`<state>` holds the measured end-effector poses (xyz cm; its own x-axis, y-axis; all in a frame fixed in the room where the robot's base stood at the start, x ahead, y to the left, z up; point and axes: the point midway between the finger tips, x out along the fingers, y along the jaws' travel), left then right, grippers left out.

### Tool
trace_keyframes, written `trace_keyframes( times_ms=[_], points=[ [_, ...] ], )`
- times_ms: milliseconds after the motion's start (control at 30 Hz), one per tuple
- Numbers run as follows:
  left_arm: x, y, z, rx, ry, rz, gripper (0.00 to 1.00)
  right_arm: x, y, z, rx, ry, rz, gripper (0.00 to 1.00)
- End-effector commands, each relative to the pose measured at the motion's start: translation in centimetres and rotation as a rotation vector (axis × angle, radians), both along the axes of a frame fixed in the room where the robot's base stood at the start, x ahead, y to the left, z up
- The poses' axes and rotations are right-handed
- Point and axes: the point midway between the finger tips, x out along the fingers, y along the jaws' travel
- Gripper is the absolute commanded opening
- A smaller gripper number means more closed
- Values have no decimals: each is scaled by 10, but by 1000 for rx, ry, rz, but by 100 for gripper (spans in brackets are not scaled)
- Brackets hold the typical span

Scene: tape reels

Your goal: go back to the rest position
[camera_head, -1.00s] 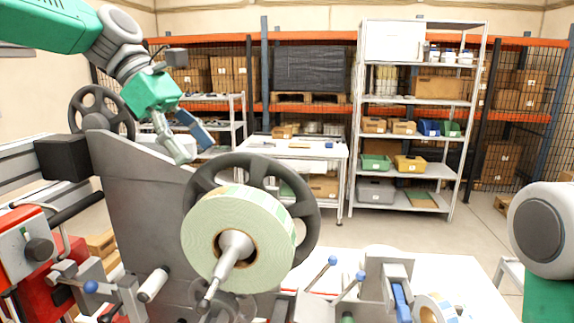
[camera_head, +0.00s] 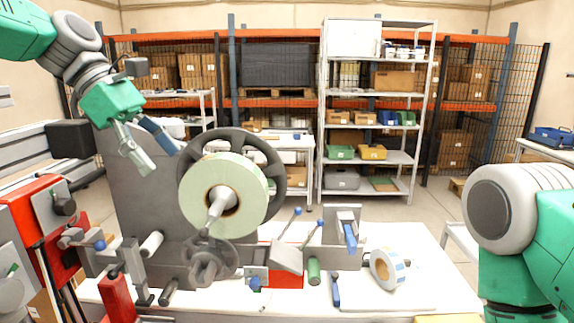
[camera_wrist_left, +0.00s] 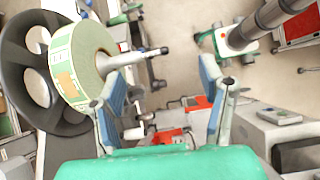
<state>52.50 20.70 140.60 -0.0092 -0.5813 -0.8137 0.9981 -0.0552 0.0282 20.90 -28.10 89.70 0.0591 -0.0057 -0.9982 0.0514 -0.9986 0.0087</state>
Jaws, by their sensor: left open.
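My left gripper (camera_head: 153,155) is open and empty in the head view, at the upper left, beside the upper part of the grey machine. In the left wrist view its two blue-padded fingers (camera_wrist_left: 163,98) stand apart with nothing between them. A large pale green tape reel (camera_head: 196,190) sits on the machine's spindle (camera_head: 217,208), in front of a dark spoked handwheel (camera_head: 285,165). The reel also shows at the upper left of the wrist view (camera_wrist_left: 72,70), apart from the fingers. My right arm is at the right edge; its gripper is out of sight.
A smaller white and blue tape roll (camera_head: 398,270) stands on the white table (camera_head: 420,240) near the blue-handled levers (camera_head: 350,238). A red machine (camera_head: 45,215) is at the left. Shelves (camera_head: 330,120) stand at the back, with open floor before them.

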Motion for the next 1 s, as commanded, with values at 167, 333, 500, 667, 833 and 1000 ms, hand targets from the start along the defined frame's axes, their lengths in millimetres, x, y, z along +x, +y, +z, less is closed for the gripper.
trace_keyframes(
  times_ms=[167,333,500,667,833,1000],
  points=[
    [8,-3,-45,28,-16,-21,63,0,0,-9,0,-1,0,60],
    [9,-6,-99,66,-51,-57,63,1,0,-20,0,-1,0,60],
    [8,-7,-175,122,-95,-114,63,0,0,-34,0,0,0,60],
    [-6,-4,-287,210,-154,-227,63,0,0,-57,0,0,0,60],
    [-45,7,-413,319,-229,-410,63,1,0,-84,0,0,0,60],
    [-109,24,-528,419,-305,-654,63,1,0,-113,0,0,0,60]
  ],
)
